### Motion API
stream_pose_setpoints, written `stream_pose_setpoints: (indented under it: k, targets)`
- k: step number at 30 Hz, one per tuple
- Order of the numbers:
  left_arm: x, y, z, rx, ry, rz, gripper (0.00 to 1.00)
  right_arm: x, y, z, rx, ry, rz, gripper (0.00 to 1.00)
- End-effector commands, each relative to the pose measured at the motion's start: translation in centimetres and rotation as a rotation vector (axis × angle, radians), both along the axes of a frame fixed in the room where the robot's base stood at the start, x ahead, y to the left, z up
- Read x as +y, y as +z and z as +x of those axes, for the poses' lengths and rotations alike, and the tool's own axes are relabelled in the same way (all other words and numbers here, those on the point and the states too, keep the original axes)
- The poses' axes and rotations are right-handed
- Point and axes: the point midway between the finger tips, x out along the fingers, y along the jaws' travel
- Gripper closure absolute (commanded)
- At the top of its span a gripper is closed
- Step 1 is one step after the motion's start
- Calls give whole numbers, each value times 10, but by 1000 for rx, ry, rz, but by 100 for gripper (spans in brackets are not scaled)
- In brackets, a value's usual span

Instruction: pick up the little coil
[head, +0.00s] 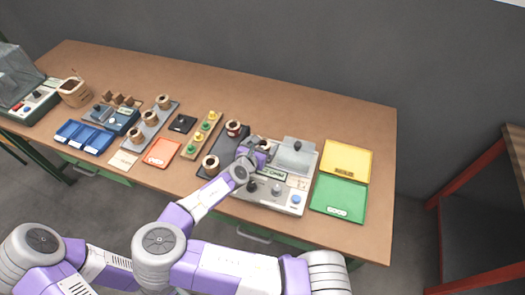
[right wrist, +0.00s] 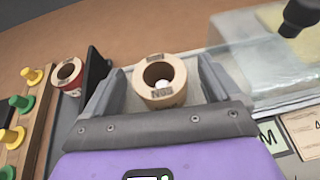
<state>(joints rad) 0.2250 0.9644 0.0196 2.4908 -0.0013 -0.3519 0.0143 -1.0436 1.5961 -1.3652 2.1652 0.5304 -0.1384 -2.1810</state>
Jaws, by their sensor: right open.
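A small cream coil (right wrist: 160,82) with a round hole and dark labels stands between the spread fingers of my right gripper (right wrist: 158,88) in the right wrist view. The fingers are open, one on each side of it; I cannot tell whether either touches it. In the head view my right gripper (head: 256,153) is over the left part of the grey test device (head: 299,208), and the coil there (head: 264,143) is partly hidden by it. My left gripper is out of view.
A red-sided coil (head: 233,128) and another coil (head: 211,162) stand on a dark tray to the left. Several coils stand on a grey tray (head: 147,128). A clear cover (head: 294,155) rises right of the gripper. Yellow (head: 347,157) and green (head: 338,198) trays lie further right.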

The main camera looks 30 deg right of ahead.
Motion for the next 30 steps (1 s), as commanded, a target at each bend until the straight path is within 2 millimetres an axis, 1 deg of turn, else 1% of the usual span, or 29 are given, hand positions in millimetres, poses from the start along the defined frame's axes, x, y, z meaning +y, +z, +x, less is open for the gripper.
stream_pose_setpoints:
  k: [1, 2, 10, 11, 22, 28, 30]
  targets:
    - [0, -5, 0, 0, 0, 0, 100, -4, -4, 2, -2, -3, 3, 10]
    - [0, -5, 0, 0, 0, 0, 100, -5, -4, 3, -1, -2, 2, 10]
    - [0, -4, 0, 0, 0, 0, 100, -7, -2, 5, -1, 0, -1, 10]
    - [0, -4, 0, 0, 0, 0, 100, -7, -2, 5, -1, 0, -1, 13]
    - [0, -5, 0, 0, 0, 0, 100, -7, -2, 4, -1, 0, -1, 70]
    - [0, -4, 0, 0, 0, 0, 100, -7, -2, 5, -1, 0, 0, 70]
    - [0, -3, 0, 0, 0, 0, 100, -7, 1, 5, -2, 1, 0, 70]
